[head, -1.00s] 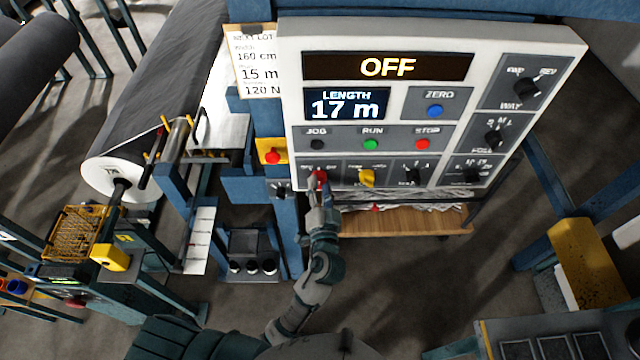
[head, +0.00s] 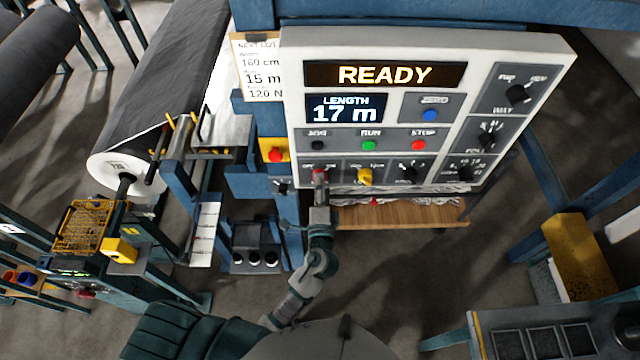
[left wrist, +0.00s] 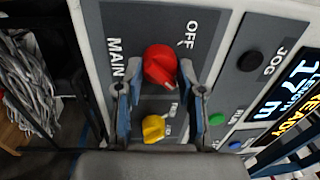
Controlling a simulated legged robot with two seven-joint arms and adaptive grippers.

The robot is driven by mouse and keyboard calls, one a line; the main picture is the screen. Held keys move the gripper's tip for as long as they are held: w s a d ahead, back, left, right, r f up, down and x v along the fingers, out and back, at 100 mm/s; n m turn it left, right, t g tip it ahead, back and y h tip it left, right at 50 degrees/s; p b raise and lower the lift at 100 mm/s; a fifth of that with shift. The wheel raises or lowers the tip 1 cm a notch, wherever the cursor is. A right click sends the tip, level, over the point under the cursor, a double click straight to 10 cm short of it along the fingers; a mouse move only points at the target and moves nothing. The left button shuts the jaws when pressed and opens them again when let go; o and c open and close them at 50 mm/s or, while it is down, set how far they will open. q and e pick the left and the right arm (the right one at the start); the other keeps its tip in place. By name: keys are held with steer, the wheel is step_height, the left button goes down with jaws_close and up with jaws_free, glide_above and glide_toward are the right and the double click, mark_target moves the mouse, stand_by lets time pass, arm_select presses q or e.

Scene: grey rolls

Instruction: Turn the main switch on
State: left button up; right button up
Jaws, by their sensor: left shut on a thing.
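The main switch is a red rotary knob (head: 320,174) at the lower left of the white control panel (head: 430,45). In the left wrist view the red knob (left wrist: 160,66) sits beside the words MAIN and OFF. My left gripper (head: 320,188) reaches up to it from below. In the left wrist view the gripper's fingers (left wrist: 158,84) stand on either side of the red knob, shut on it. The knob's white mark points down and to the right there. The panel's upper display (head: 385,75) reads READY. My right gripper is not in view.
A yellow knob (head: 365,177) sits right of the main switch, close to my fingers. Above are the black JOG, green RUN (head: 369,145) and red STOP (head: 418,145) buttons. A red button on a yellow plate (head: 275,154) is left of the panel.

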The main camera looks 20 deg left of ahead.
arm_select(q)
steer(key=shift+m, duration=0.4)
steer(key=o, duration=1.1)
steer(key=shift+c, duration=0.2)
steer(key=shift+o, duration=0.5)
steer(key=shift+w+f, duration=0.15)
steer(key=shift+w, duration=0.1)
steer(key=v, duration=1.2)
